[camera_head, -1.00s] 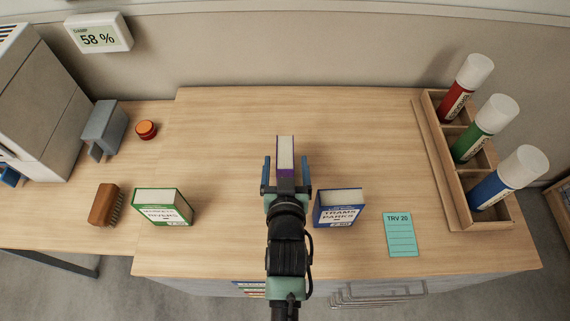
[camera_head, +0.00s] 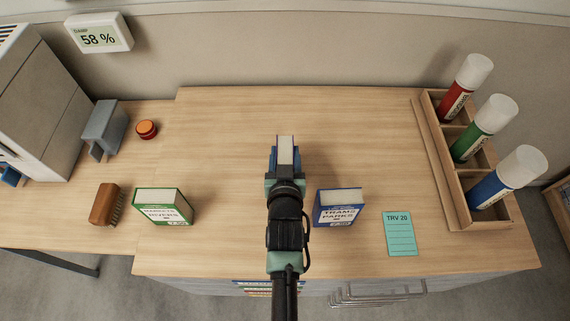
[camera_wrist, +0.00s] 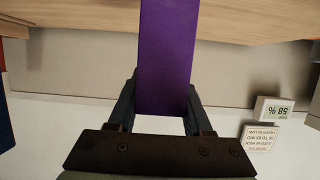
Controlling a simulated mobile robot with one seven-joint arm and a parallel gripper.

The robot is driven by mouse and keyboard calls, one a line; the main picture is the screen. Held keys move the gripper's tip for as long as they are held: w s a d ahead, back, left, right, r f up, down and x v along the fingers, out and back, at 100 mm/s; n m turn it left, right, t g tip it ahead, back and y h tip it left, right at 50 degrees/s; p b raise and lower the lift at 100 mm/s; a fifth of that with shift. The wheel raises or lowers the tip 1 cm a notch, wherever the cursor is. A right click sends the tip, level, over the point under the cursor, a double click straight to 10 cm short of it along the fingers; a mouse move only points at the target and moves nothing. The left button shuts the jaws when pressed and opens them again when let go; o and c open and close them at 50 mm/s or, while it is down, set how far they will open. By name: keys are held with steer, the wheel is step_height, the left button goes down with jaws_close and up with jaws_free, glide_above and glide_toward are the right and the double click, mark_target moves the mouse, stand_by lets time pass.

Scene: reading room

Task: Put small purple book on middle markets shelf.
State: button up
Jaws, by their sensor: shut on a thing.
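The small purple book is in my gripper; in the wrist view its plain purple face (camera_wrist: 167,60) stands between the two dark fingers. In the head view only its pale page edge (camera_head: 285,150) shows clearly beyond the gripper. My gripper (camera_head: 285,160) is shut on the book near the middle of the wooden table. The rest of the book is hidden by the gripper. I cannot tell whether the book touches the table. No markets shelf can be made out in these views.
A green book (camera_head: 163,206) stands left of my arm and a blue book (camera_head: 339,207) right. A brush (camera_head: 104,204), an orange-topped pot (camera_head: 146,129), a grey holder (camera_head: 104,126), a teal card (camera_head: 400,234) and a wooden rack (camera_head: 463,215) of capped tubes lie around. The table's back is clear.

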jaws_close()
stand_by(0.9)
